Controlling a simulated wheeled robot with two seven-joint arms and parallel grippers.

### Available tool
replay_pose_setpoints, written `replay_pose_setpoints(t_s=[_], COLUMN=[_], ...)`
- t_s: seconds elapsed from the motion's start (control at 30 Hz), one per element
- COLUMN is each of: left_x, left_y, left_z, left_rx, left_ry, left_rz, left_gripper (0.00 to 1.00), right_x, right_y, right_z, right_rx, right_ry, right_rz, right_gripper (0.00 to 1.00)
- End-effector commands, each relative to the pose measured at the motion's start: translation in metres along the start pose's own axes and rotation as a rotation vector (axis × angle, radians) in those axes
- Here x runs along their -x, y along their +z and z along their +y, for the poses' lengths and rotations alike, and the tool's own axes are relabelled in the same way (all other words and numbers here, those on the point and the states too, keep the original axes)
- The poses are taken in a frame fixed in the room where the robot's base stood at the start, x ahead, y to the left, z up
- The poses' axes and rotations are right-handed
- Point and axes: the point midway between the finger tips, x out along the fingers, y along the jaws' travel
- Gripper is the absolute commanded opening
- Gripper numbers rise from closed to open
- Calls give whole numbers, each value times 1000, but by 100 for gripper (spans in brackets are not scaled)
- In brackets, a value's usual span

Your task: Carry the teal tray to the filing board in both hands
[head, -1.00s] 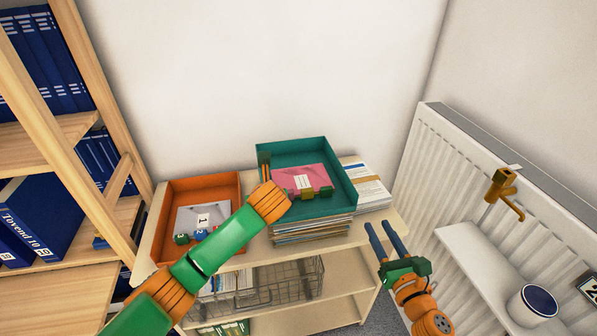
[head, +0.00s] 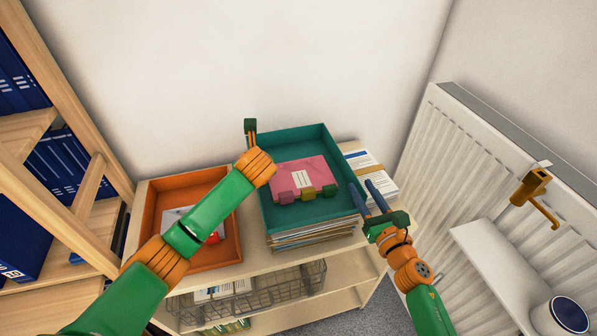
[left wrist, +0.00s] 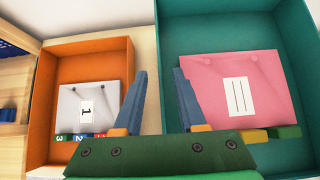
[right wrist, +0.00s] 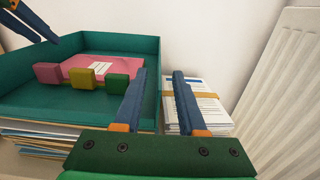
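The teal tray (head: 300,140) sits on a stack of papers on top of the shelf unit. It holds a pink folder (head: 300,174) and a row of small blocks, pink, yellow and green. In the left wrist view, my left gripper (left wrist: 160,72) is open, with the tray's left wall showing between its fingers. In the head view its fingers are hard to see. My right gripper (head: 364,183) is open at the tray's right wall, fingertips towards it. I cannot tell whether either gripper touches the tray. I cannot make out a filing board.
An orange tray (head: 150,215) stands just left of the teal one. Strapped papers (head: 372,172) lie to its right. A wire basket (head: 275,290) is on the shelf below. A radiator (head: 480,165) and small ledge (head: 490,260) stand at right, wooden shelves (head: 70,40) at left.

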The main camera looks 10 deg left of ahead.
Motion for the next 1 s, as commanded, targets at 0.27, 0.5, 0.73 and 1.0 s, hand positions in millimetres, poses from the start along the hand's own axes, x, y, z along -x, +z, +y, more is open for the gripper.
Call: replay_pose_setpoints(t_s=[0.27, 0.5, 0.73, 1.0], left_x=[-43, -54, -54, -54], left_y=[0, 0, 0, -1], left_z=[0, 0, 0, 0], left_rx=[0, -1, -1, -1], left_ry=[2, -1, -1, 0], left_rz=[3, 0, 1, 1], left_gripper=[40, 40, 29, 0], right_x=[-44, -54, -54, -54], right_y=[1, 1, 0, 0], right_z=[-1, 1, 0, 0], right_rx=[-2, 0, 0, 0], right_ry=[-2, 1, 1, 1], right_rz=[-1, 0, 0, 0], right_gripper=[40, 40, 29, 0])
